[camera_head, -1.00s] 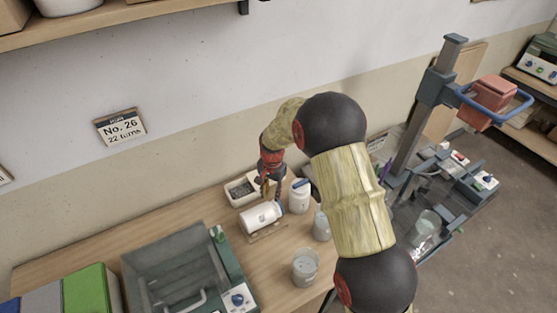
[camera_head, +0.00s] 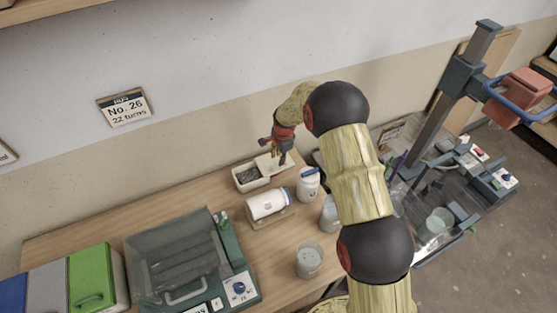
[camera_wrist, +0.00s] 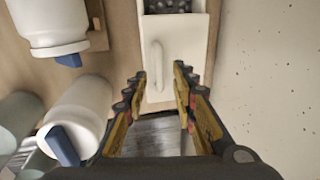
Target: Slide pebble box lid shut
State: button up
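The pebble box (camera_head: 239,184) is a small white box at the back of the table, near the wall. Dark pebbles show in its open part, also at the top of the wrist view (camera_wrist: 168,5). Its white lid (camera_head: 268,160) sticks out to the right of the opening. In the wrist view the lid (camera_wrist: 178,50) carries a long raised handle (camera_wrist: 156,65). My gripper (camera_head: 281,160) is over the lid's outer end. In the wrist view my gripper (camera_wrist: 160,78) is open, its fingers apart with nothing visibly held between them. Whether the fingers touch the lid cannot be told.
A white bottle (camera_head: 268,204) lies on a wooden stand in front of the box. An upright white jar (camera_head: 308,184) with a blue strip stands to the right, close to my gripper. A clear cup (camera_head: 309,259) stands nearer. The wall (camera_wrist: 270,80) is close behind.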

jog(key=shift+w+a+f, duration=0.1)
jog(key=shift+w+f, duration=0.05)
jog(key=shift+f, duration=0.9)
jog(key=shift+c, duration=1.1)
jog(key=c, duration=0.4)
grip_shut()
